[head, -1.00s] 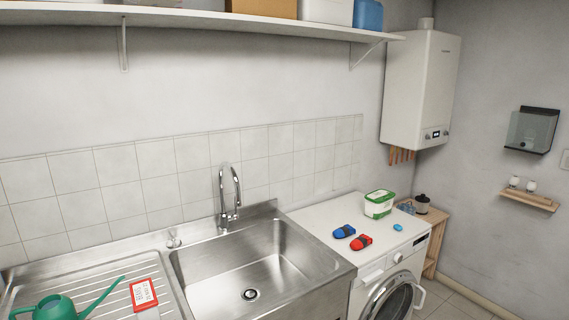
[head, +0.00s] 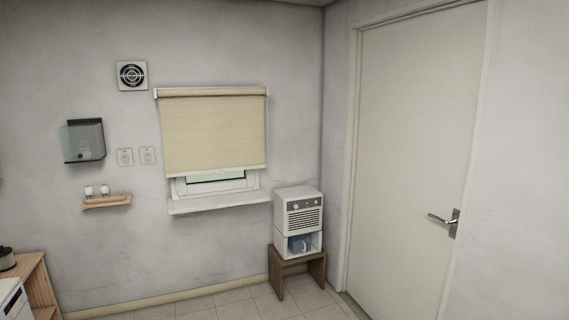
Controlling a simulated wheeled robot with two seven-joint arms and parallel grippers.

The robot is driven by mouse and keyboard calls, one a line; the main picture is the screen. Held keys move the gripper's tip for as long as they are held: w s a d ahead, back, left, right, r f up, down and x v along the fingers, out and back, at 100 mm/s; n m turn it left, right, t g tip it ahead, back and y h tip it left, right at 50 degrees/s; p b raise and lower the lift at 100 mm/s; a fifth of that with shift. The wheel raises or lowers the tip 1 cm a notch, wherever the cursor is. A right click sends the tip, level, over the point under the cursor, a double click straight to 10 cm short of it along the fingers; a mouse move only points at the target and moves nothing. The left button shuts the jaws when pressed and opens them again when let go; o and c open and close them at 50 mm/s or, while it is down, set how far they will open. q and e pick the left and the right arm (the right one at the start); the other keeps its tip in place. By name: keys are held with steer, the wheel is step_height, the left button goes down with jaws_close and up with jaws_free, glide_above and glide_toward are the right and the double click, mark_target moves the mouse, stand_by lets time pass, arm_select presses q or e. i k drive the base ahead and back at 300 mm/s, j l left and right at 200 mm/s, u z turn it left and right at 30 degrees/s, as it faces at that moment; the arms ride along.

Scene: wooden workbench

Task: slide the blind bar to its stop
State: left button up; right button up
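In the head view, a cream blind (head: 212,132) hangs over a white-framed window (head: 215,183) on the far wall. The blind covers most of the window, and its bottom bar (head: 214,171) hangs a little above the sill. A narrow strip of the window shows below the bar. Neither of my grippers is in view.
A white windowsill (head: 218,202) juts out under the window. A white appliance (head: 299,212) stands on a wooden stool (head: 298,262) at the right. A closed door (head: 415,150) is further right. A small shelf (head: 107,202) is left of the window. Tiled floor (head: 230,305) in front is clear.

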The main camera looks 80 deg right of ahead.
mark_target(215, 162)
steer(key=z, duration=2.25)
steer(key=i+l, duration=0.1)
steer(key=i, duration=0.3)
steer(key=i+l+z, duration=0.1)
steer(key=i, duration=0.3)
